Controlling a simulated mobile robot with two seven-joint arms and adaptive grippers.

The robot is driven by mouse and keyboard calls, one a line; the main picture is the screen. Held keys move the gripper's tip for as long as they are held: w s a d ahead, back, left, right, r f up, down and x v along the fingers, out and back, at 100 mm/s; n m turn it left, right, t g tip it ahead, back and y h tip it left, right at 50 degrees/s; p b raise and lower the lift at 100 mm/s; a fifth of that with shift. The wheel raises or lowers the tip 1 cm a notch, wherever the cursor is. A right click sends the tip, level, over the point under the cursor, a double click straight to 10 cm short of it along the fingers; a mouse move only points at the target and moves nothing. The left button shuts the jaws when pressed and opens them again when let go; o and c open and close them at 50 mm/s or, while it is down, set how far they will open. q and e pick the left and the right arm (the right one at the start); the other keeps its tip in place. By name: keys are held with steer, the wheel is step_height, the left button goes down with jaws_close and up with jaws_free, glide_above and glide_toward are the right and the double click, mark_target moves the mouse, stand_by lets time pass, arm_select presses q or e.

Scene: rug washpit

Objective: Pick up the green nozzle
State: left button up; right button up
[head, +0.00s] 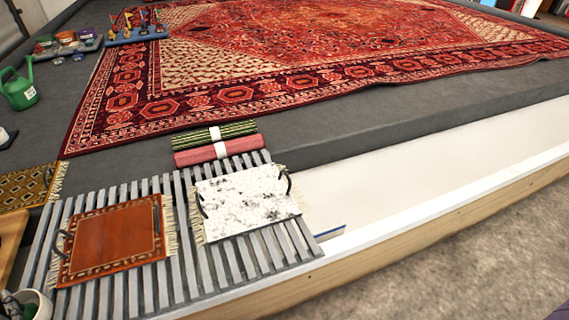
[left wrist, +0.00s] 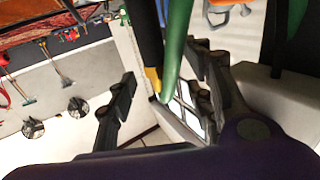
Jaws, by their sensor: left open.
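A long green tapered thing (left wrist: 178,45) and a black one with a yellow tip (left wrist: 151,55) come down from the top of that view between the fingers. I cannot tell what they are or whether they touch the fingers. My right gripper is not in view.
A large red patterned rug (head: 300,50) covers the dark floor. A slatted grey rack (head: 183,230) bears two small rugs with dark handles. A white pit (head: 400,170) opens at right.

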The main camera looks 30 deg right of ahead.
arm_select(q)
steer(key=x, duration=0.5)
steer(key=shift+w+d+r, duration=0.15)
steer(key=shift+d, duration=0.1)
jaws_close()
